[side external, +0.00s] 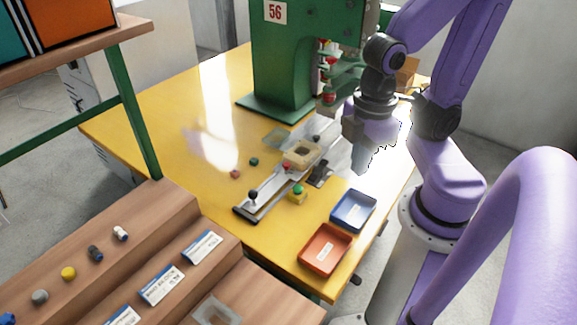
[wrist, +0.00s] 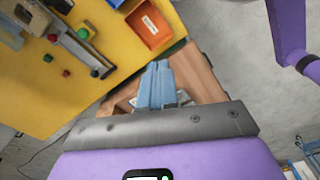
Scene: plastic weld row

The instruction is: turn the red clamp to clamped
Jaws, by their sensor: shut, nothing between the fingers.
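A small red part (side external: 286,167), which looks like the red clamp, sits by the tan block on the rail fixture (side external: 270,187) in the side view. It also shows as a red spot in the wrist view (wrist: 52,38), upper left. It is too small to tell its handle's position. My gripper (side external: 362,171) is right of the fixture, above the table's right side, and apart from the clamp. In the wrist view its fingers (wrist: 157,82) are together with nothing between them, pointing toward the brown wooden rack.
A green press (side external: 283,60) stands behind the fixture. A green button on a yellow box (side external: 298,194), a blue tray (side external: 353,211) and an orange tray (side external: 325,249) are at the front right. Loose green (side external: 254,161) and red (side external: 235,174) pieces lie left of the rail.

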